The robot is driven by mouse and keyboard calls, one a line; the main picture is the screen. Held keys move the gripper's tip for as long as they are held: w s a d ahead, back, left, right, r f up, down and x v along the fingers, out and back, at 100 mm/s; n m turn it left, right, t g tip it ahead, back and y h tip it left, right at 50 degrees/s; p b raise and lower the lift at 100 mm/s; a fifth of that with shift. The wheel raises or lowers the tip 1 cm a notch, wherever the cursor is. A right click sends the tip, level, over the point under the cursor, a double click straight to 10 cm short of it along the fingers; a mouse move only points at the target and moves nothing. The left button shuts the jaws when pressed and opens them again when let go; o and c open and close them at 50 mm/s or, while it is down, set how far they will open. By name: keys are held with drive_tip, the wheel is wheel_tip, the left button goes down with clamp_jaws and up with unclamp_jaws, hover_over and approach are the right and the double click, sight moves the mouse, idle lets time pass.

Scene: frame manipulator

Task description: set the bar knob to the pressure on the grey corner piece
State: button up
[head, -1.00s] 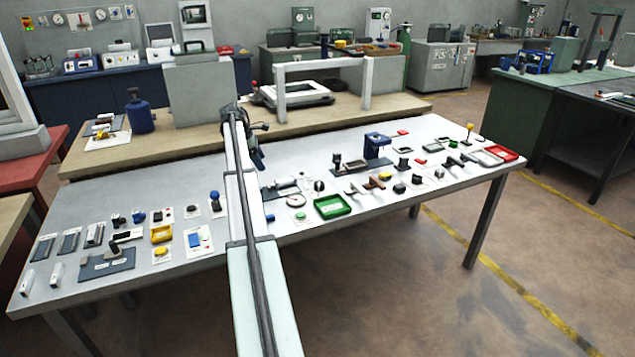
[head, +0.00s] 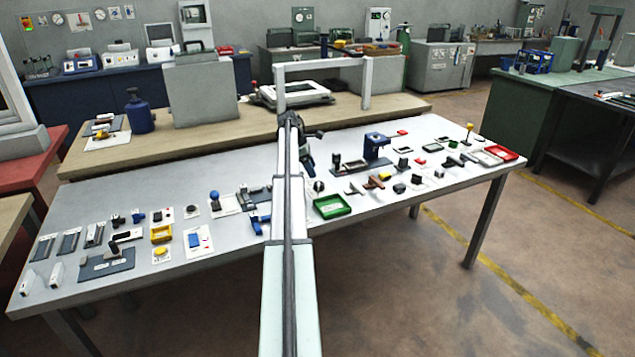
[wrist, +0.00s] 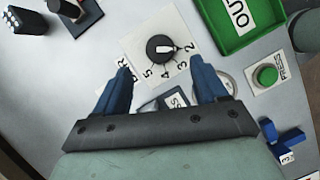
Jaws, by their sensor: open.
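The bar knob (wrist: 159,47) is a round black knob on a white plate in the wrist view. In the head view the knob (head: 318,186) is beside my gripper's end of the arm. My gripper (wrist: 161,69) is open, its blue fingers apart on the near side of the knob, holding nothing that I can see. A blue angled piece (wrist: 287,141) with a 3 on its label lies at the lower right. I cannot make out a grey corner piece for certain.
A green tray (wrist: 226,40) marked OUT lies close right of the knob plate. A green button (wrist: 267,75) is at the right. Dark blocks (wrist: 75,14) stand at the upper left. Many small parts cover the table (head: 120,195) on both sides of my arm.

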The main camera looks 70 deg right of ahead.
sight(319, 183)
drive_tip(key=shift+x, duration=3.55)
drive_tip(key=c, duration=1)
drive_tip(key=shift+c, duration=0.2)
drive_tip(key=shift+m, duration=0.3)
drive_tip(key=m+y, duration=0.1)
drive_tip(key=m, duration=0.1)
drive_tip(key=m+y, duration=0.1)
drive_tip(key=m, duration=0.1)
drive_tip(key=shift+d+m, duration=0.2)
drive_tip(key=shift+m, duration=0.1)
drive_tip(key=m+y, duration=0.2)
drive_tip(key=m, duration=0.3)
drive_tip(key=shift+m, duration=0.3)
